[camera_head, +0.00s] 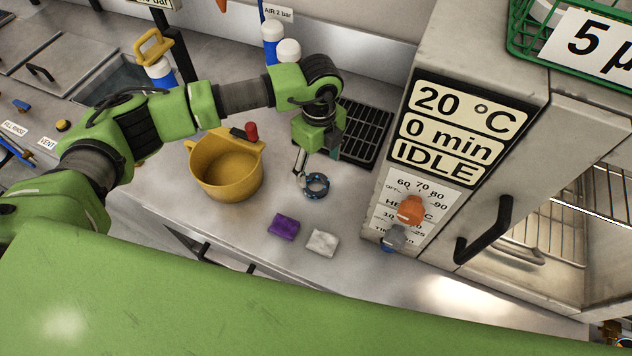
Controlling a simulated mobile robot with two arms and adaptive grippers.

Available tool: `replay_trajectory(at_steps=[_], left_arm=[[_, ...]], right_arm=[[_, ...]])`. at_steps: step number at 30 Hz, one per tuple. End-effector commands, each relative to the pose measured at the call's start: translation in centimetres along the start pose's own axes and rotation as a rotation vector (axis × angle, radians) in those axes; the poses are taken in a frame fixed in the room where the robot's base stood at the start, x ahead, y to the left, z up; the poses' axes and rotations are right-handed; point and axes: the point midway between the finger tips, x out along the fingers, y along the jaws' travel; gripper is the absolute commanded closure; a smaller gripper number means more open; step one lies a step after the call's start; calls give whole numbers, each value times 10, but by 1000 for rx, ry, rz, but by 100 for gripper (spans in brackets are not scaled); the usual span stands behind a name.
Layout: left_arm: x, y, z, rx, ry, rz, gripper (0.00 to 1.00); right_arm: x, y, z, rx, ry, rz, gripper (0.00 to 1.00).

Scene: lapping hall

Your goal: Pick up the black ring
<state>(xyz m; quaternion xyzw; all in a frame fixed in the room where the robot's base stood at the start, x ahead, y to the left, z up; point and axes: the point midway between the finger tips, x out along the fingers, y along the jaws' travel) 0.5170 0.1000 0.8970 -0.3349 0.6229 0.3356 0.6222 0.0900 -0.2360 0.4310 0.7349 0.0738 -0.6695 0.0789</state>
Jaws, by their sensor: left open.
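The black ring (325,187) lies on the metal worktop, with bluish glints on it. My left gripper (303,182) comes down from above, pointing at the worktop just left of the ring. Its jaws are open, with a slim finger close beside the ring's left edge. I cannot tell whether a finger touches the ring or reaches into its opening. My right gripper is out of view.
A yellow tub (225,181) stands left of the ring. A purple block (284,226) and a whitish block (322,243) lie in front. A black grate (362,135) is behind. A cabinet with an IDLE display (450,160) bounds the right.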

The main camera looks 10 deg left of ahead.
Motion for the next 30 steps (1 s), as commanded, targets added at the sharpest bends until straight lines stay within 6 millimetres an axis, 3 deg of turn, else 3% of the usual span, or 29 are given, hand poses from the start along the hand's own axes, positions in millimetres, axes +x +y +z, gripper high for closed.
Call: replay_trajectory(at_steps=[8, 12, 16, 24, 25, 30], left_arm=[[20, 4, 0, -1, 0, 3, 32], [41, 10, 0, -1, 0, 4, 32], [58, 8, 0, 0, 1, 0, 32], [64, 8, 0, 0, 0, -1, 32], [64, 8, 0, 0, 0, -1, 35], [64, 8, 0, 0, 0, -1, 76]], right_arm=[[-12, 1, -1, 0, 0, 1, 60], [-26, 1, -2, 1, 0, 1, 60], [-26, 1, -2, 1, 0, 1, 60], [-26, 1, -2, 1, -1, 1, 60], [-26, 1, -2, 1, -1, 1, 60], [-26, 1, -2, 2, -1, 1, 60]])
